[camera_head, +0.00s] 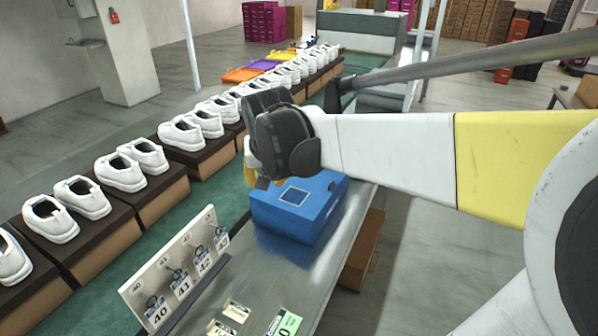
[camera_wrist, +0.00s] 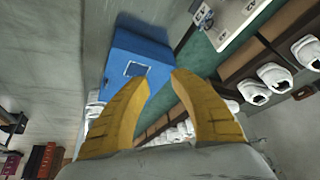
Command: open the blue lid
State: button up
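A blue box with a blue lid (camera_head: 315,192) stands on the grey metal worktop, and its lid is shut. My gripper is mostly hidden behind my dark wrist in the head view, with a bit of yellow finger (camera_head: 250,172) showing just left of the box. In the wrist view the blue lid (camera_wrist: 145,58) lies beyond the fingertips, toward the left finger. My gripper (camera_wrist: 162,82) has its two yellow fingers spread apart with nothing between them. The fingers look apart from the lid.
White shoes (camera_head: 121,172) on brown boxes line the green conveyor at left. A sign stand (camera_head: 180,270) with numbered tags stands on the worktop in front of the box. Small cards (camera_head: 236,312) and a green tag (camera_head: 285,322) lie nearer. Some worktop between is bare.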

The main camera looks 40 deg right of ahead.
jog(key=w+d+f+m+g+h, duration=0.15)
jog(key=d+f, duration=0.25)
jog(key=d, duration=0.5)
jog(key=w+d+f+m+g, duration=0.1)
jog(key=w+d+f+m, duration=0.15)
jog(key=d, duration=0.55)
jog(key=w+d+f+m+g, duration=0.1)
jog(key=w+d+f+m, duration=0.2)
jog(key=d, duration=0.6)
jog(key=shift+m, duration=0.3)
jog(key=b+x, duration=0.1)
jog(key=x, duration=0.3)
jog(key=s+b+x, duration=0.1)
jog(key=x, duration=0.3)
jog(key=b+x, duration=0.2)
jog(key=x, duration=0.3)
jog(key=shift+s+d, duration=0.35)
jog(key=shift+d, duration=0.1)
jog(key=shift+c, duration=0.4)
grip_shut()
